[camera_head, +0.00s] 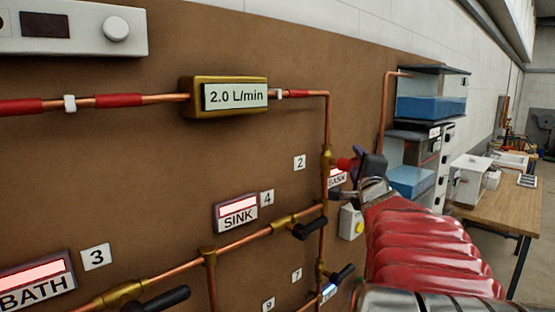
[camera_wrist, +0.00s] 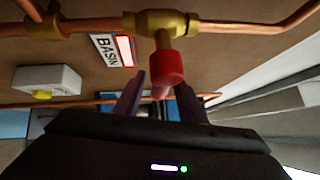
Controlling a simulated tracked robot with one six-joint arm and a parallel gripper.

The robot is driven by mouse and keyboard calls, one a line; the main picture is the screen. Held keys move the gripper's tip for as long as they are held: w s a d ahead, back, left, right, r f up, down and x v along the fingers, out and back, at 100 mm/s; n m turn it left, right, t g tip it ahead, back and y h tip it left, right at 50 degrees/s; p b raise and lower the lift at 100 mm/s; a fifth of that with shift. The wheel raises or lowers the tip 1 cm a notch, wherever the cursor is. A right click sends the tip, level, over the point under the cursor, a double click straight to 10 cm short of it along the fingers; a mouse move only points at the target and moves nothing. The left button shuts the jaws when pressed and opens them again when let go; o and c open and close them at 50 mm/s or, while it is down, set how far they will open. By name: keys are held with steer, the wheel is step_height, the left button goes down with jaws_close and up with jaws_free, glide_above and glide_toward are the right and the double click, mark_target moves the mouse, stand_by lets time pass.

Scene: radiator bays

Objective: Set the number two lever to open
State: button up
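The number two tag (camera_head: 299,162) is on the brown board, left of a brass valve (camera_head: 327,162) on the vertical copper pipe. The valve's red lever (camera_head: 345,164) sticks out to the right, away from the pipe. In the wrist view the red lever (camera_wrist: 166,70) hangs below the brass valve body (camera_wrist: 160,22), pointing toward my gripper. My gripper (camera_head: 366,163) is at the lever's end. In the wrist view its two dark purple fingers (camera_wrist: 160,96) stand apart, one on each side of the lever's tip. The gripper hides part of the BASIN sign (camera_head: 337,178), which shows more fully in the wrist view (camera_wrist: 112,49).
Black levers (camera_head: 310,229) and (camera_head: 342,274) sit on valves below, near tags 4 (camera_head: 267,198) and 7 (camera_head: 296,275). A flow meter (camera_head: 235,97) reads 2.0 L/min. A white box with a yellow button (camera_head: 351,222) is close below my gripper. A workbench (camera_head: 500,205) stands at right.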

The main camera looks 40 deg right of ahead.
steer(key=shift+c, duration=0.3)
jaws_close()
steer(key=shift+f, duration=0.1)
